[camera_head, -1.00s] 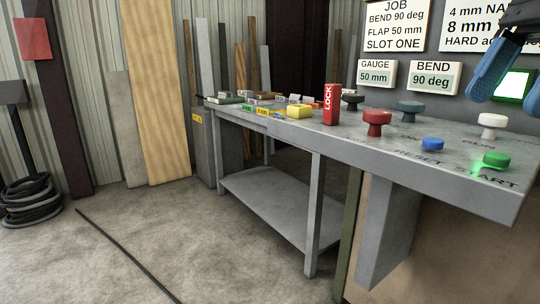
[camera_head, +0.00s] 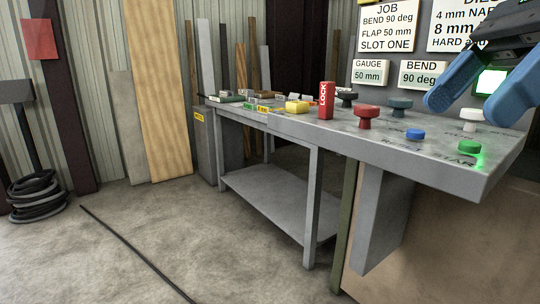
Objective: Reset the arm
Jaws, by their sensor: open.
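My gripper (camera_head: 462,108) is at the upper right, with two blue fingers spread apart and nothing between them. It hangs in front of the sign panel, above the right end of the grey control bench (camera_head: 420,168). Below the fingertips on the bench top are a blue button (camera_head: 415,134), a green lit button (camera_head: 469,147) and a white knob (camera_head: 471,116). The gripper does not appear to touch any of them. My arm above the fingers is mostly cut off by the frame's right edge.
A lit green screen (camera_head: 490,82) is behind the fingers. A dark rod (camera_head: 135,251) lies on the otherwise open floor at left.

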